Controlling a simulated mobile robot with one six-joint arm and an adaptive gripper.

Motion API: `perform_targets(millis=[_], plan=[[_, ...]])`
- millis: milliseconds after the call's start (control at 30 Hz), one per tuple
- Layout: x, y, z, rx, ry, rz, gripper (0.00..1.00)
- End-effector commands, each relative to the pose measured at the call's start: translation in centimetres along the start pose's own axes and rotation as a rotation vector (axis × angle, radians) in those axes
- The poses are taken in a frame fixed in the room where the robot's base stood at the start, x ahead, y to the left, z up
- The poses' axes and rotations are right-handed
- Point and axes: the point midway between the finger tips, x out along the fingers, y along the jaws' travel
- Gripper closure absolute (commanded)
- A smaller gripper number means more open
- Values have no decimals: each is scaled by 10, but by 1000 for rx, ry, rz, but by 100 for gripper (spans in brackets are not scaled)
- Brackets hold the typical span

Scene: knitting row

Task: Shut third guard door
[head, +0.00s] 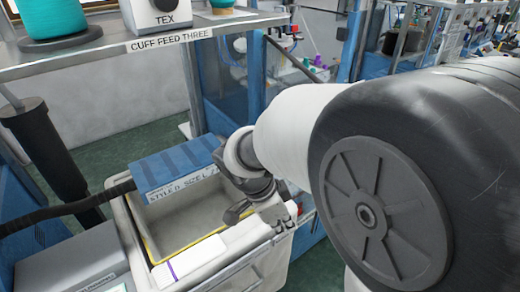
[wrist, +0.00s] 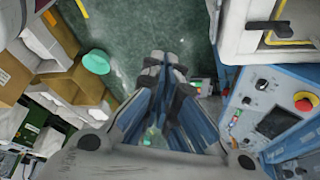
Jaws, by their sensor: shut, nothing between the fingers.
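A blue-framed guard panel with a clear pane (head: 232,85) stands behind the bin in the head view. I cannot tell whether it is the third guard door or how far open it is. My gripper (head: 280,218) is low, beside the right rim of a pale bin, with my arm covering much of the right side. In the wrist view my gripper (wrist: 168,62) is shut and empty, its fingertips together above the green floor. No door handle is between the fingers. A white rounded frame (wrist: 229,50) with a dark handle (wrist: 268,26) is to their right.
The pale bin (head: 262,268) has a blue labelled flap (head: 175,168). A shelf marked CUFF FEED THREE (head: 110,52) holds teal cones (head: 62,22). The wrist view shows a control panel (wrist: 262,112) with a red button (wrist: 305,101), and cardboard boxes (wrist: 75,85) at left.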

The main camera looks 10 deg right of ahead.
Motion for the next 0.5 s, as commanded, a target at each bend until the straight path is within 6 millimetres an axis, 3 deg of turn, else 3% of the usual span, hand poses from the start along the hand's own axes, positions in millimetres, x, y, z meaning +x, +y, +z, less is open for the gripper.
perform_targets(millis=[33, 200, 500], plan=[[1, -1, -12, 9, 0, -2, 100], [8, 0, -29, 5, 1, -2, 100], [10, 0, -35, 2, 0, -3, 100]])
